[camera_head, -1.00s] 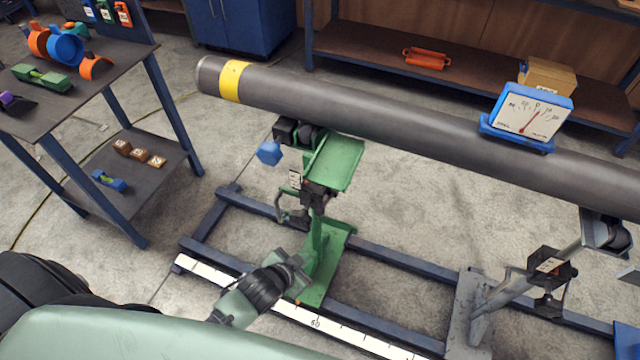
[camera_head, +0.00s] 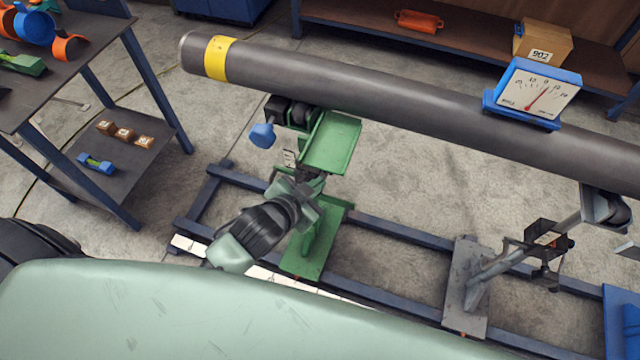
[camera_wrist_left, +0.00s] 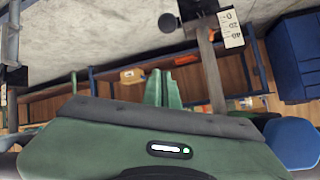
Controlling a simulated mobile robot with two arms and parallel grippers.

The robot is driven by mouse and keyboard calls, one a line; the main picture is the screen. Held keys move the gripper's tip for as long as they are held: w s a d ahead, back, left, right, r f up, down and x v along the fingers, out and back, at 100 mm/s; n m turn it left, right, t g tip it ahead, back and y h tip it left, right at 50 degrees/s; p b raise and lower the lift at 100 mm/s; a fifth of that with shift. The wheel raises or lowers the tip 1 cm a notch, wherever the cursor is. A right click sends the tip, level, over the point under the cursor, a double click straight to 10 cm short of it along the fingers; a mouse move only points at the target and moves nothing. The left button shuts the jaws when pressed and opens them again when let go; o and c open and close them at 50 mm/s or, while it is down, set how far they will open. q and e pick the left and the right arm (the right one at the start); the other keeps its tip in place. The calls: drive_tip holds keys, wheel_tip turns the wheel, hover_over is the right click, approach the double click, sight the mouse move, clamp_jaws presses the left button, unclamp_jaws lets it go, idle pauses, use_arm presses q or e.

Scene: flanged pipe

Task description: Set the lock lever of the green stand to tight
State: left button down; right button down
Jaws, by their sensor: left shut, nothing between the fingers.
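The green stand (camera_head: 331,144) holds up the left part of the grey pipe (camera_head: 380,95), with its foot on the blue floor rails. A blue knob (camera_head: 262,135) sticks out on its left side. My left gripper (camera_head: 306,194) is in front of the stand's column, below the green plate, and hides the middle of the stand. The lock lever cannot be made out behind it. In the left wrist view the fingers (camera_wrist_left: 163,89) are together and empty. A post with a numbered scale (camera_wrist_left: 232,29) stands beyond them to the upper right. My right gripper is out of view.
A grey stand (camera_head: 467,285) supports the pipe at the right. A blue gauge (camera_head: 534,93) sits on the pipe. A two-tier table (camera_head: 120,170) with parts stands at the left. Shelves (camera_head: 370,28) are behind. Open floor lies between the stands behind the rails.

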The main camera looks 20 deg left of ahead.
use_arm(q)
drive_tip(key=w+f, duration=0.1)
drive_tip(key=f, duration=0.1)
drive_tip(key=w+f, duration=0.1)
drive_tip(key=f, duration=0.1)
drive_tip(key=w+f, duration=0.2)
drive_tip(key=shift+a+f, duration=0.25)
drive_tip(key=shift+f, duration=0.15)
drive_tip(key=shift+w, duration=0.1)
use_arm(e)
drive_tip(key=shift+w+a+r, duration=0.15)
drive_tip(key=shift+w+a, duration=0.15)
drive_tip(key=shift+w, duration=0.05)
use_arm(q)
drive_tip(key=shift+f, duration=0.1)
